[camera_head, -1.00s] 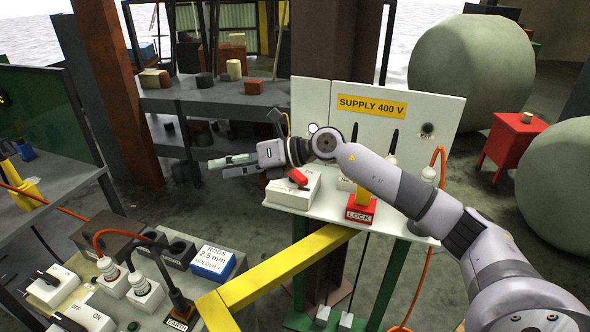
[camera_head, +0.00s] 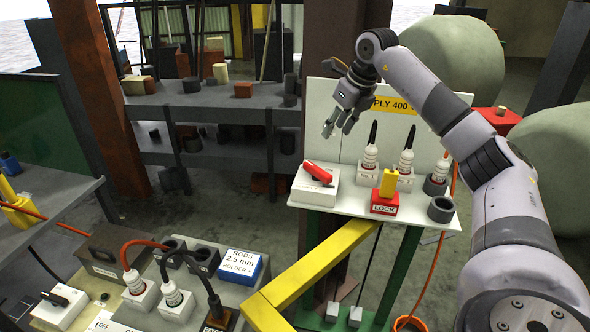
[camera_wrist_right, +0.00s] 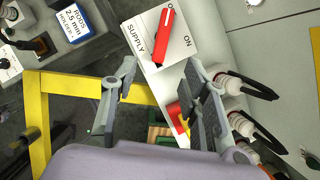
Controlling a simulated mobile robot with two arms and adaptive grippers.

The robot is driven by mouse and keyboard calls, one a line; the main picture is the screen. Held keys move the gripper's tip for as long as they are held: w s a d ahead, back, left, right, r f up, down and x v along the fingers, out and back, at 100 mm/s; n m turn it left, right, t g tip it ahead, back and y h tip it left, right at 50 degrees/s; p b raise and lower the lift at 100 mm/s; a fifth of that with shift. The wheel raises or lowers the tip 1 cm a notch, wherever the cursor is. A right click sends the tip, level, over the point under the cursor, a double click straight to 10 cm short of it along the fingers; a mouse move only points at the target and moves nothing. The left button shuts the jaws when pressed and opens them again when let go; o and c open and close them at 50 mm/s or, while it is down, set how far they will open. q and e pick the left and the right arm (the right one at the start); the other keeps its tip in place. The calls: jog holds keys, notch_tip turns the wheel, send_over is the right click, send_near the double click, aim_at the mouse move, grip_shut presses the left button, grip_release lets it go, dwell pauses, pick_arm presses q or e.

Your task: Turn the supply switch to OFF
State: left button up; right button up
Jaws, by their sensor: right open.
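The supply switch is a white box (camera_head: 312,190) with a red handle (camera_head: 318,172) on the left of the white supply shelf. In the right wrist view the box (camera_wrist_right: 175,50) reads SUPPLY and ON, and its red handle (camera_wrist_right: 166,36) lies diagonally, its upper end near lettering that is partly covered. My right gripper (camera_head: 337,133) is open and empty above the switch, apart from it. In the right wrist view its fingers (camera_wrist_right: 155,92) are spread, with the handle beyond them. My left gripper is not in view.
A red LOCK block (camera_head: 384,207) with a yellow top and several white connectors with black cables (camera_head: 406,160) stand right of the switch. A yellow beam (camera_head: 318,262) runs in front of the shelf. A bench with a blue rod holder (camera_head: 239,264) is at lower left.

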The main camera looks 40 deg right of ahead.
jog(key=p, duration=0.1)
send_near(318, 169)
jog(key=p+x, duration=0.2)
jog(key=x, duration=0.7)
jog(key=shift+d, duration=0.1)
jog(key=shift+w+f, duration=0.1)
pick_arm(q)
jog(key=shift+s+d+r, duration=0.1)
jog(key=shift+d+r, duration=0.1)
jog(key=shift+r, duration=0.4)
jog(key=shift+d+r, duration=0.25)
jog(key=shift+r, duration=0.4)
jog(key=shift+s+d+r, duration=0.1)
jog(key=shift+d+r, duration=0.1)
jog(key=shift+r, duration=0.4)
pick_arm(e)
grip_shut()
